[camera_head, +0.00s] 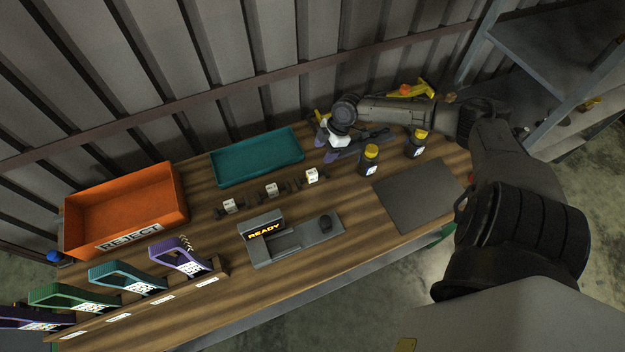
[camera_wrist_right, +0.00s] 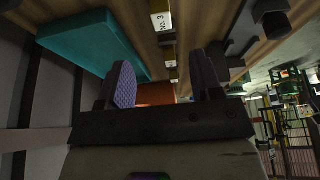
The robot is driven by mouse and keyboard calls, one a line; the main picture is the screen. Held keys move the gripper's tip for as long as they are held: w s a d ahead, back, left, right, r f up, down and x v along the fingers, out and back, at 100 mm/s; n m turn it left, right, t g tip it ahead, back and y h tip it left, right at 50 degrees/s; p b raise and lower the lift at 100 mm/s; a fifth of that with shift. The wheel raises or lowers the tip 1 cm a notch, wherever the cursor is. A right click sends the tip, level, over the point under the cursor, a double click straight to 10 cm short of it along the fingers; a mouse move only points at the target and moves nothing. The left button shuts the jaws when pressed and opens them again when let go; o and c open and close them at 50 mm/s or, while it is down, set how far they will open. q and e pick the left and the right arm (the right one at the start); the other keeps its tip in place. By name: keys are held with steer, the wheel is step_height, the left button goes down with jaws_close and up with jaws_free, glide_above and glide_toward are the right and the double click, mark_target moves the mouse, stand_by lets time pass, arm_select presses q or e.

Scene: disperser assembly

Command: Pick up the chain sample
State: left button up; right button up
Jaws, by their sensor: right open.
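Three small dark pieces with white tags stand in a row on the wooden bench: a near-left one (camera_head: 230,206), a middle one (camera_head: 271,190) and a far-right one (camera_head: 312,176). I cannot tell clearly which is the chain sample. A tag reading "No. 3" (camera_wrist_right: 160,22) shows large in the right wrist view, with another tag behind it. My right gripper (camera_head: 326,146) is open and empty, above the back of the bench beside the far-right tagged piece. In the wrist view its purple-padded fingers (camera_wrist_right: 163,82) stand apart, pointing along the row. My left gripper is not in view.
A teal tray (camera_head: 257,160) and an orange REJECT bin (camera_head: 125,238) lie along the back. A READY device (camera_head: 290,243) stands in front. Yellow-capped bottles (camera_head: 370,160) and a dark mat (camera_head: 405,196) are at right. Several coloured-handled tools (camera_head: 182,256) line the front left.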

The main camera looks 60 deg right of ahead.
mark_target(312, 172)
steer(key=x, duration=0.6)
steer(key=shift+w+a+f, duration=0.15)
steer(key=shift+w+f, duration=0.05)
steer(key=shift+f, duration=0.05)
steer(key=shift+x, duration=3.3)
steer(key=shift+s+a, duration=0.2)
jaws_close()
